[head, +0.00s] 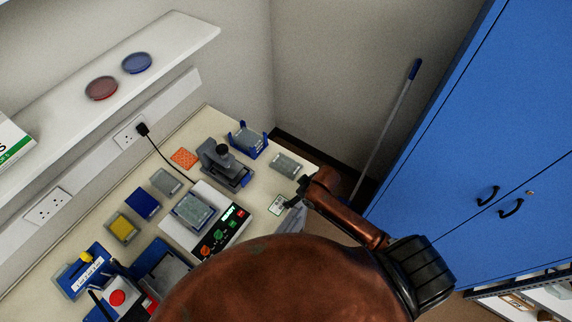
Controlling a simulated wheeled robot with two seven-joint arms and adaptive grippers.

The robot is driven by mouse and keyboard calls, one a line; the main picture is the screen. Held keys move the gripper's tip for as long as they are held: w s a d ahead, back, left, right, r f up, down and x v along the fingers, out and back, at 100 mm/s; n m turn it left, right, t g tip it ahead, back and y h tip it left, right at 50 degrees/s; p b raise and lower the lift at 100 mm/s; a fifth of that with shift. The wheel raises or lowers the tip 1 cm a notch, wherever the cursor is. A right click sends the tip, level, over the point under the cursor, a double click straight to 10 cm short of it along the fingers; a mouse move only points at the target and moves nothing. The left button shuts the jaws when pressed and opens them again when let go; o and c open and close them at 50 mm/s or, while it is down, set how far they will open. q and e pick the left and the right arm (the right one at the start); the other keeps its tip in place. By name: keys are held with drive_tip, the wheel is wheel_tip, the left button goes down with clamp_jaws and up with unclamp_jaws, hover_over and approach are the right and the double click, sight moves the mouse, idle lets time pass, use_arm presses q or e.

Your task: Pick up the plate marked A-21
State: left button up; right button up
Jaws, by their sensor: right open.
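No label reading A-21 is legible on any plate at this size. Several well plates are on the bench: a grey one (285,166) near the right edge, another grey one (166,181) at the left, a dark blue one (143,203) and a yellow one (122,228). A pale plate (194,211) sits on the white instrument (170,232), and another (249,137) is in a blue holder. My right gripper (289,204) is open at the bench's right side, just below the right-hand grey plate and beside a small green-edged card (277,204). My arm hides part of it. My left gripper is out of view.
A grey device (224,165) and an orange piece (184,158) stand at the back. A shelf (180,42) with red (101,88) and blue (137,62) dishes overhangs the bench's left side. A blue cabinet (470,140) stands right. My arm covers the lower middle.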

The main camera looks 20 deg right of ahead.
drive_tip(key=shift+n, duration=0.5)
drive_tip(key=w+r, duration=0.1)
drive_tip(key=w, duration=0.1)
drive_tip(key=w+d+r, duration=0.1)
drive_tip(key=w, duration=0.1)
drive_tip(key=w+r, duration=0.1)
drive_tip(key=w, duration=0.2)
drive_tip(key=shift+d+r+p, duration=0.3)
drive_tip(key=shift+r+p, duration=0.1)
approach(286, 165)
drive_tip(key=shift+p+x, duration=0.45)
drive_tip(key=shift+x, duration=0.7)
drive_tip(key=shift+p+x, duration=0.7)
drive_tip(key=shift+x, duration=1.95)
drive_tip(key=shift+c, duration=0.5)
drive_tip(key=c, duration=1.2)
drive_tip(key=shift+o, duration=0.2)
drive_tip(key=shift+r, duration=0.1)
